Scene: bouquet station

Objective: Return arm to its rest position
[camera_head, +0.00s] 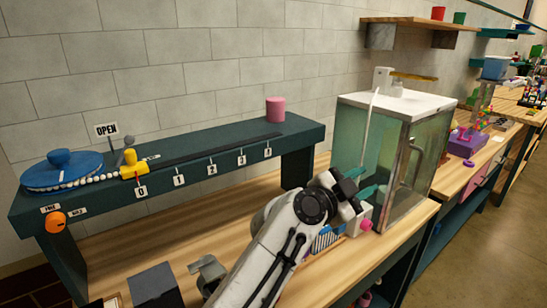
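My arm (275,250), white with dark joints, reaches up from the bottom middle of the head view over the wooden bench. Its dark far end, where my gripper (349,190) seems to be, is in front of the left side of a glass-walled cabinet (405,170). I cannot tell whether the far end touches the cabinet.
Left is a dark green raised shelf (210,150) with a blue lidded disc (62,168), a yellow slider (132,165), an orange dial (56,222) and a pink cylinder (275,109). A dark box (154,288) and a grey bracket (207,268) stand in front. The wooden bench (115,250) has bare room.

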